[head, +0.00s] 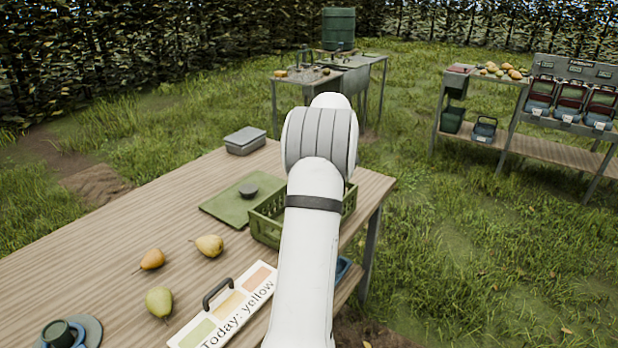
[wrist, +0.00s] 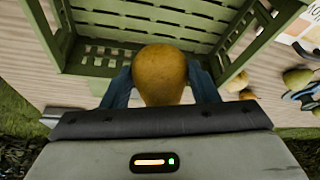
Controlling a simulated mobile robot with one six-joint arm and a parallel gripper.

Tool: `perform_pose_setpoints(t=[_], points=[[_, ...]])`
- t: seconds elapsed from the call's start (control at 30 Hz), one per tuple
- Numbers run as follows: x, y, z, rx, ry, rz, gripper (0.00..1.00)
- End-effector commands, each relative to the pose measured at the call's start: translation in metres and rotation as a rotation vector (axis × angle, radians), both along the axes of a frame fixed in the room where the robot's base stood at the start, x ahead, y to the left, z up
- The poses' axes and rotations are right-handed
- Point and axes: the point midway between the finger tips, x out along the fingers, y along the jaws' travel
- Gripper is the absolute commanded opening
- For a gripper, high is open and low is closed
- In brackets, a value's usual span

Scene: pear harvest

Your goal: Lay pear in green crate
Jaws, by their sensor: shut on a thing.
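In the wrist view, my gripper (wrist: 158,84) is shut on a yellow-brown pear (wrist: 160,68), with a dark blue finger on either side of it. The pear is over the green crate (wrist: 70,68), whose slatted walls surround the area beyond it; I cannot tell how high above the bottom it is. In the head view, the crate (head: 266,230) stands near the right edge of the wooden table, partly hidden by my arm. My gripper and the held pear are hidden there. The visible part of the crate shows no other pear.
On the table (head: 120,235) lie an orange pear (head: 151,260), a yellow pear (head: 209,245) and a green pear (head: 159,302). A "Today: yellow" card (head: 232,308), a green board (head: 222,208), a grey box (head: 245,140) and a cup (head: 60,334) are also there.

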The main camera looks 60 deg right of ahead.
Motion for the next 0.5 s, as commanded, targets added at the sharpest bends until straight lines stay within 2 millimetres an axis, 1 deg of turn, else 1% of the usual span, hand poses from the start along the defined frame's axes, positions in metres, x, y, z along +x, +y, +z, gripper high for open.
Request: perform_pose_setpoints(t=[0.03,0.5], points=[[0.000,0.000,-0.005,0.000,0.000,0.000,0.28],[0.000,0.000,-0.028,0.001,0.000,0.000,0.28]])
